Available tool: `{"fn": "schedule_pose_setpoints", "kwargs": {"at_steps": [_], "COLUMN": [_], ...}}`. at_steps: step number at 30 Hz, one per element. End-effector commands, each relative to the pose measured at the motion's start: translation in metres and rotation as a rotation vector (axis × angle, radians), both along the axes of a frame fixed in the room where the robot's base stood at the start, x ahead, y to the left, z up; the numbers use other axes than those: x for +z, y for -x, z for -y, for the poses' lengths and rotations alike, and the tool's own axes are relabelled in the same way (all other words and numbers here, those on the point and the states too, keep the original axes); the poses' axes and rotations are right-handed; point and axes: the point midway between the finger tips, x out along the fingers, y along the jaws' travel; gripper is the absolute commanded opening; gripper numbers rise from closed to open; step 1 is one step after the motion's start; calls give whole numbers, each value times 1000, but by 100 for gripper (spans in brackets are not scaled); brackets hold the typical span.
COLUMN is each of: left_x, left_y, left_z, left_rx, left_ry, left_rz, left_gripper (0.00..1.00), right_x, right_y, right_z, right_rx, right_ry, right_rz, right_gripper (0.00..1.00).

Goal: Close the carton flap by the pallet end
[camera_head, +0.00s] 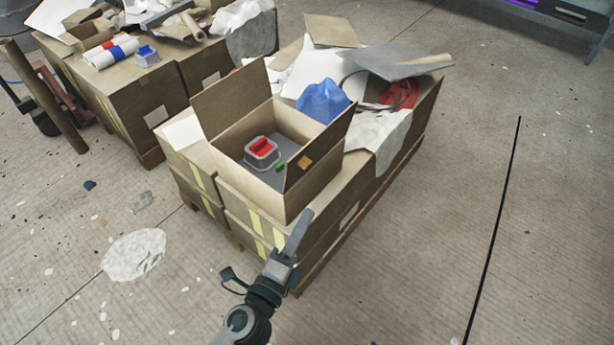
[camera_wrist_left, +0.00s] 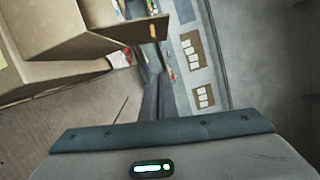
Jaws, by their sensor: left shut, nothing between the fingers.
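An open carton (camera_head: 249,178) stands on the near end of the pallet of boxes. One flap (camera_head: 231,99) stands up at its back left. Another flap (camera_head: 318,155) stands up and leans outward along its right side. The carton holds a grey block with a red top (camera_head: 262,152). My left gripper (camera_head: 304,222) is shut and empty, just below and outside the right flap at the carton's near right corner. In the left wrist view the shut fingers (camera_wrist_left: 154,97) point toward the flap edge (camera_wrist_left: 118,38); I cannot tell whether they touch it. My right gripper is out of view.
Behind the carton lie a blue crumpled sheet (camera_head: 323,101), white sheets and a grey panel (camera_head: 397,62). A second loaded pallet (camera_head: 133,98) stands at the back left. A pale scrap (camera_head: 133,254) lies on the floor. The floor to the right is clear, with a dark line.

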Motion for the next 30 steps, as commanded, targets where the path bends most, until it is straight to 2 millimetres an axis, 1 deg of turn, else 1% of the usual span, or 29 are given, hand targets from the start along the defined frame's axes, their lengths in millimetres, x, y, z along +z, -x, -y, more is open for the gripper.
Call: {"fn": "schedule_pose_setpoints", "kwargs": {"at_steps": [10, 16, 20, 24, 30], "left_x": [-1, 0, 2, 4, 5], "left_y": [-2, -13, -27, -49, -83], "left_z": [0, 5, 11, 19, 33], "left_rx": [1, 1, 1, 1, 2], "left_ry": [2, 2, 2, 1, 2], "left_rz": [-3, -3, -2, -2, -3], "left_gripper": [0, 0, 0, 0, 0], "right_x": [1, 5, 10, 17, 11], "right_y": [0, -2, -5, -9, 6], "right_z": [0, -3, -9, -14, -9], "right_rx": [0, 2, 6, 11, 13], "right_ry": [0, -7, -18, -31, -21], "right_rz": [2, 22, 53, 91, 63], "right_gripper": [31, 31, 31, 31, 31]}}
